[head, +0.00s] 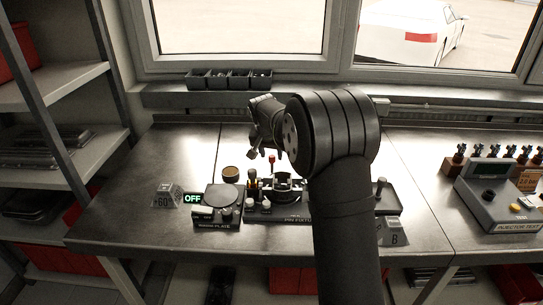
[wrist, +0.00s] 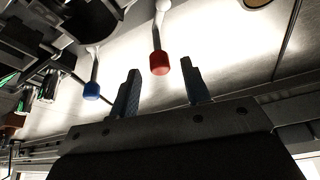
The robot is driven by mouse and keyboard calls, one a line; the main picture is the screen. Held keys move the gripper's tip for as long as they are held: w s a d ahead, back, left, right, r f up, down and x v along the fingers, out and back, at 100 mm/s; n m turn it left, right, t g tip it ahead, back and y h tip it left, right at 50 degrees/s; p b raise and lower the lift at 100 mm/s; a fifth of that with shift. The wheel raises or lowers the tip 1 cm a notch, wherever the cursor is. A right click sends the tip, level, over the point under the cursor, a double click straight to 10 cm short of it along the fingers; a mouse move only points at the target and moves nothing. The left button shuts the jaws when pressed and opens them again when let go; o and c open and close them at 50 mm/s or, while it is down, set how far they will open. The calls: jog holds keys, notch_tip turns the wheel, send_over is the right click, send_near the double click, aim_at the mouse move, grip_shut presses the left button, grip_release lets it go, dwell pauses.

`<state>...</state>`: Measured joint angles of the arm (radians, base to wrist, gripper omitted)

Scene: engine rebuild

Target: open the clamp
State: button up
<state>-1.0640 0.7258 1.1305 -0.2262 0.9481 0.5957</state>
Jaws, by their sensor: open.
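In the head view the pin fixture (head: 292,217) stands on the bench with a dark ring-shaped part (head: 284,186) on it. A lever with a red knob (head: 271,160) rises there; in the wrist view it is a pale rod ending in a red knob (wrist: 160,64). A second pale rod has a blue knob (wrist: 91,90). Which lever belongs to the clamp I cannot tell. My gripper (head: 262,153) is above the fixture, open and empty. In the wrist view the red knob appears between its two fingers, with no visible contact. My arm hides part of the fixture's right side.
A plate unit with an "OFF" display (head: 193,198) and a round plate stands left of the fixture. A "+60" block (head: 165,196) and a "B" block (head: 392,233) flank them. An injector tester (head: 497,200) is at right. The left bench is mostly clear.

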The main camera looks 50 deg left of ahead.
jog(key=shift+x, duration=0.8)
grip_shut()
